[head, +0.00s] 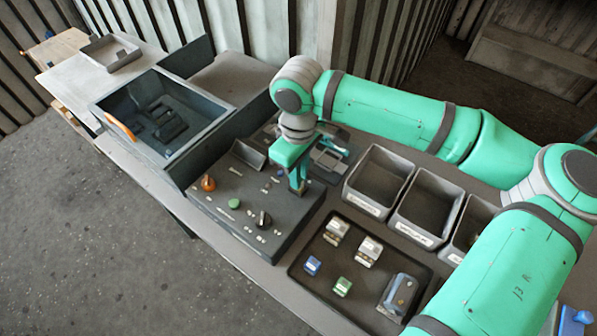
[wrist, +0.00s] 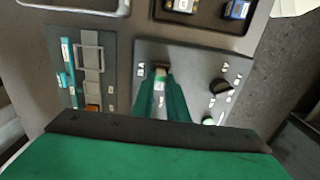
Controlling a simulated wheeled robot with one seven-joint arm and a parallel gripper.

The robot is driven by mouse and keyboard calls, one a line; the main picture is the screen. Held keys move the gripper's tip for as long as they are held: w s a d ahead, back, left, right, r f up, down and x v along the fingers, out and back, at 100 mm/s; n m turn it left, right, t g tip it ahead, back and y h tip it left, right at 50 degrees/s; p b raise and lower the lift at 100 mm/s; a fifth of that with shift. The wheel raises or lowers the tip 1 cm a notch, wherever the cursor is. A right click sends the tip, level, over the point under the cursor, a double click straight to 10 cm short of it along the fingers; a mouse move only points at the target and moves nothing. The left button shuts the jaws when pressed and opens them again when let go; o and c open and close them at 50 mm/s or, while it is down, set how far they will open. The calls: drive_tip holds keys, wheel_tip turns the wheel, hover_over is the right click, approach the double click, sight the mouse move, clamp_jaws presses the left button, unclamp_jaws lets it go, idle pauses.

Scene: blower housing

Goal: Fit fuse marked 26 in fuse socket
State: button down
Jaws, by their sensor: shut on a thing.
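My gripper (head: 298,187) points down over the grey control panel (head: 235,200), its fingertips close to the panel surface. In the wrist view my gripper (wrist: 161,80) is shut on a small fuse (wrist: 160,86), of which a pale and tan strip shows between the green fingers. Its marking cannot be read. A dark opening (wrist: 161,65), which looks like the fuse socket, lies at the fingertips. The fingers hide most of it, and I cannot tell whether the fuse is inside it or just above.
The panel carries an orange knob (head: 208,183), a green button (head: 235,204) and a black knob (head: 264,219). A dark tray (head: 312,285) holds several small coloured parts. Grey bins (head: 378,180) stand behind it. An open-topped housing (head: 163,113) stands left.

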drive_tip(key=shift+s+f, duration=0.1)
drive_tip(key=shift+f, duration=0.05)
drive_tip(key=c, duration=1.7)
unclamp_jaws()
drive_tip(key=shift+o, duration=0.2)
drive_tip(key=shift+d, duration=0.1)
wheel_tip(320, 180, up, 11)
drive_tip(key=shift+f, duration=0.1)
